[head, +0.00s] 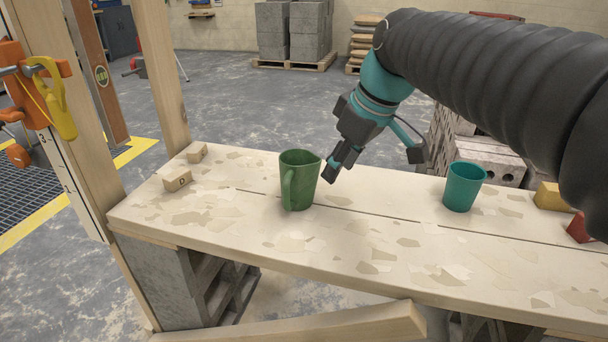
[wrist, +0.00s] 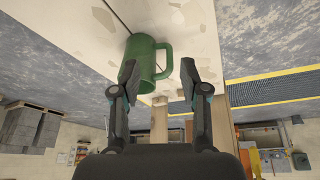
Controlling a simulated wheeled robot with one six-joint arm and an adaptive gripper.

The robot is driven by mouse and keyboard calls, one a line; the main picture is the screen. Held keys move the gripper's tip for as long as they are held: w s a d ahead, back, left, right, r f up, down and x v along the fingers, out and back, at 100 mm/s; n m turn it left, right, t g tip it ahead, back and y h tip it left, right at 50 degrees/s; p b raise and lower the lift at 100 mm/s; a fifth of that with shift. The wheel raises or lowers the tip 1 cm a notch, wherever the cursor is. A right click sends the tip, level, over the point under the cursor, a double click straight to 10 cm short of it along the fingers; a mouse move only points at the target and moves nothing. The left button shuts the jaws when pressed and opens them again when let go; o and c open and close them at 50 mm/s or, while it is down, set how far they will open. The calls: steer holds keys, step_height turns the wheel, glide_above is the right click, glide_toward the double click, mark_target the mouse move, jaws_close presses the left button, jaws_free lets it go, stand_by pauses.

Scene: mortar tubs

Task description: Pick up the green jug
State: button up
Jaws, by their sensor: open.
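The green jug (head: 299,182) stands upright on the plank bench (head: 390,255), left of its middle, with its handle facing the head camera. My gripper (head: 330,172) is just to the right of the jug's rim in the head view, tilted down towards it. In the wrist view the jug (wrist: 142,62) shows ahead, with its handle towards the right finger. My gripper (wrist: 157,82) is open there, a finger on each side of the view, with the jug nearer the left finger. I cannot tell whether a finger touches the jug.
A teal cup (head: 463,187) stands on the bench to the right. A yellow block (head: 551,196) and a red block (head: 580,229) lie at the far right. Small wooden blocks (head: 178,181) lie at the left end, near an upright timber post (head: 160,75).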

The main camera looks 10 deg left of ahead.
steer(key=n, duration=0.2)
glide_toward(289, 195)
steer(key=shift+g+y, duration=0.3)
steer(key=shift+g, duration=0.1)
steer(key=shift+w+d+b+x, duration=0.1)
steer(key=shift+w+x, duration=0.05)
steer(key=shift+x, duration=1.55)
steer(key=shift+w+d+b+x, duration=0.1)
steer(key=shift+x, duration=1.55)
steer(key=shift+w+d+b+x, duration=0.1)
steer(key=shift+w+x, duration=0.05)
steer(key=shift+x, duration=1.55)
jaws_close()
